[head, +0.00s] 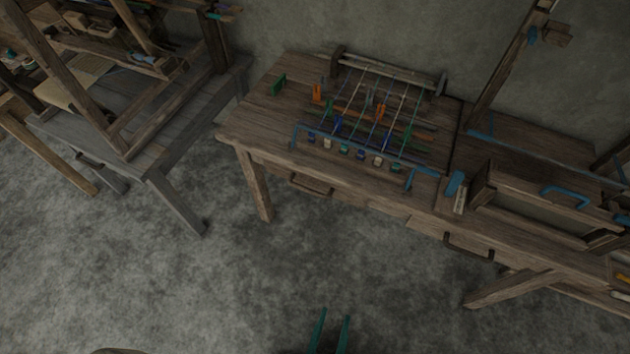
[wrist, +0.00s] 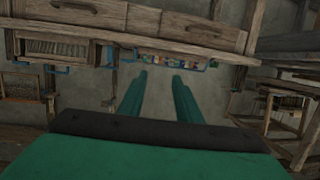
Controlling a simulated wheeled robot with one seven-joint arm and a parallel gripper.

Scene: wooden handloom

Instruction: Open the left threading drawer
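The left threading drawer is set in the front of the wooden table below the colored threading pieces; its dark bar handle (head: 311,186) shows in the head view. Its front looks flush with the table. The wrist view is turned over, so the left drawer front (wrist: 198,28) shows at upper right there. My gripper (head: 331,314) is at the bottom of the head view, over the floor and well short of the drawer. Its two green fingers are apart with nothing between them; they also show in the wrist view (wrist: 159,75).
A second drawer with a bar handle (head: 469,247) is to the right. The tabletop holds a threading frame (head: 388,70) and several colored pieces. A wooden frame box (head: 540,215) stands at right. Another table (head: 185,130) stands at left. The floor (head: 250,275) between is clear.

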